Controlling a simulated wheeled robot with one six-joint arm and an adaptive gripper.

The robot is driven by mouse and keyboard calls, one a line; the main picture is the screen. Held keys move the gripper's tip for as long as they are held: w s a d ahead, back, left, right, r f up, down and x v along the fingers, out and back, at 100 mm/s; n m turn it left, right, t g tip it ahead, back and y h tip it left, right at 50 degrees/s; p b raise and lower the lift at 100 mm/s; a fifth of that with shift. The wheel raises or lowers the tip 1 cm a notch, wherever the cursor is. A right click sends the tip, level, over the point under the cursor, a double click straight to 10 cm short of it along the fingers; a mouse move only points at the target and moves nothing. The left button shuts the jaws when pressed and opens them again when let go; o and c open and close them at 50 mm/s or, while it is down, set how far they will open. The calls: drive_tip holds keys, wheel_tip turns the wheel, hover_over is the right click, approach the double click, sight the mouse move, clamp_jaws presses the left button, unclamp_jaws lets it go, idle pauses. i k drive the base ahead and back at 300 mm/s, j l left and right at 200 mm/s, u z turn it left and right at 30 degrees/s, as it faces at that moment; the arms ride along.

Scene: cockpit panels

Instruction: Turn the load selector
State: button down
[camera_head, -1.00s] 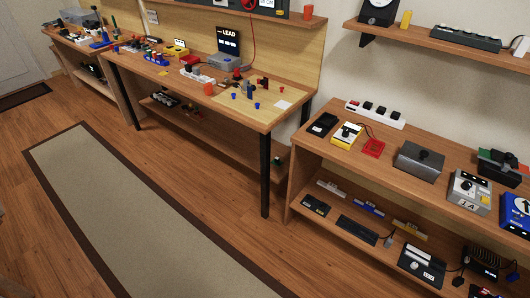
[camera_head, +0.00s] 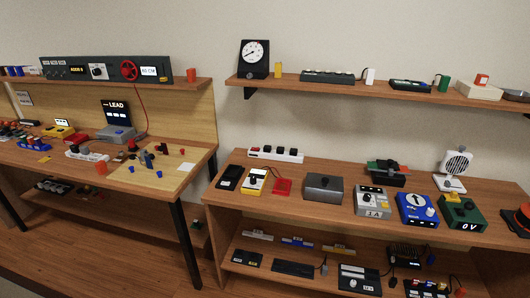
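No label reading "load selector" is legible, so I cannot tell which device it is. Several knob devices stand on the right bench. A green box marked "0V" (camera_head: 461,212) has a dark knob. A dark grey box (camera_head: 323,188) with a small black knob stands left of the "1A" box. My gripper is not in view.
The right bench (camera_head: 290,214) has a lower shelf with several devices. A wall shelf (camera_head: 300,89) above carries a dial gauge (camera_head: 254,59). The left workbench (camera_head: 120,182) holds small parts and a "LEAD" sign (camera_head: 116,113). Floor shows at lower left.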

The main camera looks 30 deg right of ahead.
sight(367, 198)
drive_tip(key=z, duration=1.25)
